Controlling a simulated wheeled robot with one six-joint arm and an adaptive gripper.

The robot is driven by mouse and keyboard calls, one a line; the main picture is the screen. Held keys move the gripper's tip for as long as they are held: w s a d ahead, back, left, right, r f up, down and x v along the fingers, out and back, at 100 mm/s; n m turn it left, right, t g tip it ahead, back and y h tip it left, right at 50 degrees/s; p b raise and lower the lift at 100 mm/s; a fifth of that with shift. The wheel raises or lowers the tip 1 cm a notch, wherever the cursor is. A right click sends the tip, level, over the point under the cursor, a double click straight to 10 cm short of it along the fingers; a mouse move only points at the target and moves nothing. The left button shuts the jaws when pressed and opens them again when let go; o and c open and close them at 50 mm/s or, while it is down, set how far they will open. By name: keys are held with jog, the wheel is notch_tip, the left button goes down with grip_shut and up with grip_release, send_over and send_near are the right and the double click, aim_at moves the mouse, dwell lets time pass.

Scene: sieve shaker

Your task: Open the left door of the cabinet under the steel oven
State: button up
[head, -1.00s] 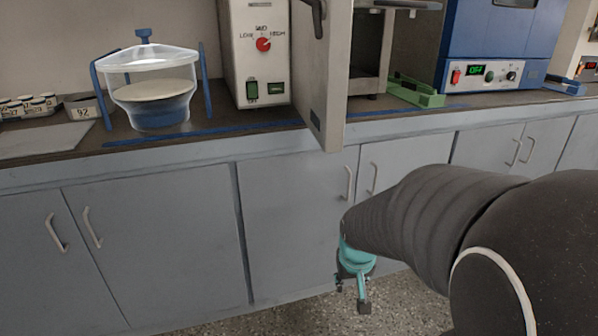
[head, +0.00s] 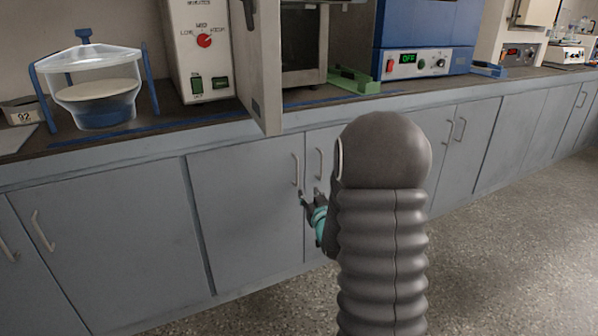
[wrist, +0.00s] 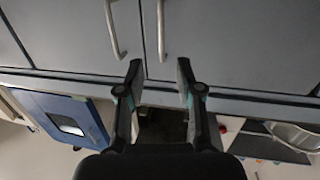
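The left cabinet door (head: 240,205) under the steel oven (head: 304,45) is a flat grey panel and is closed. Its pale upright handle (head: 296,170) is near its right edge; in the wrist view the same handle (wrist: 161,32) shows upside down, in line with the space between my fingers. The right door's handle (head: 320,162) is close beside it and lies left of it in the wrist view (wrist: 114,32). My gripper (wrist: 160,68) is open and empty, its fingertips near the handle's end. I cannot tell whether they touch the door.
The steel oven's door (head: 259,65) stands open and juts over the counter edge. A blue oven (head: 425,40) is to the right, a green tray (head: 355,80) between. A clear sieve vessel (head: 97,95) stands at left. The floor (head: 500,260) at right is clear.

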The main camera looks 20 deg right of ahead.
jog(key=r, duration=0.1)
jog(key=p, duration=0.2)
send_over(297, 186)
jog(key=shift+w+d+r+t, duration=0.15)
jog(key=shift+w+r+t, duration=0.05)
jog(key=shift+t, duration=0.2)
grip_shut()
